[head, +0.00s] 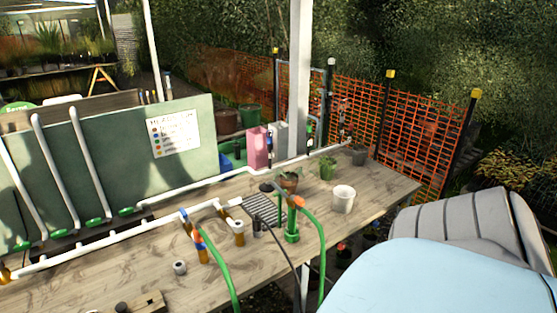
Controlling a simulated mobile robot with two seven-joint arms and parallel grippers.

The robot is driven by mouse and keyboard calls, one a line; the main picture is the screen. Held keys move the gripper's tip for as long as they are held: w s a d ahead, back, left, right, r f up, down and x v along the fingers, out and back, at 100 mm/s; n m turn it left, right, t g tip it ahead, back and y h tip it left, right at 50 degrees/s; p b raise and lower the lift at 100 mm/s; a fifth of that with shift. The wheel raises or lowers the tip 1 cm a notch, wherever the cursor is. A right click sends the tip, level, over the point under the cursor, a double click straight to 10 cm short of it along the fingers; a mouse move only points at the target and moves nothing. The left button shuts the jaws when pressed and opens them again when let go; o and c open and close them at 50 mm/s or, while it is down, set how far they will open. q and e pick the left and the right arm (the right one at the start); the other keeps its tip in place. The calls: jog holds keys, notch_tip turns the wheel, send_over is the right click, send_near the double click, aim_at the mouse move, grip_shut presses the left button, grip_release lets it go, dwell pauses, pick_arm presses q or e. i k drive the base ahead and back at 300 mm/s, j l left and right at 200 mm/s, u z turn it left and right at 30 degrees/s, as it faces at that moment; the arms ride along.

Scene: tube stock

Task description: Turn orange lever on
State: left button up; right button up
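Neither of my grippers is in view. An orange piece (298,202) sits at the top of a green hose near the middle of the wooden table. A second, smaller orange piece (198,241) shows where another green hose meets the brass-coloured fitting on the white pipe. A blue piece (183,214) sits just above that fitting. I cannot tell which orange piece is the lever, or whether it is on or off.
The wooden table (385,188) carries white pipes (110,240), a black grate (262,208), a white pot (343,198) and potted plants (328,167). A green board (110,150) with a sign (175,133) stands behind. An orange mesh fence (420,125) is beyond.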

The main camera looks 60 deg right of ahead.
aim_at(301, 202)
jog(key=z, duration=2)
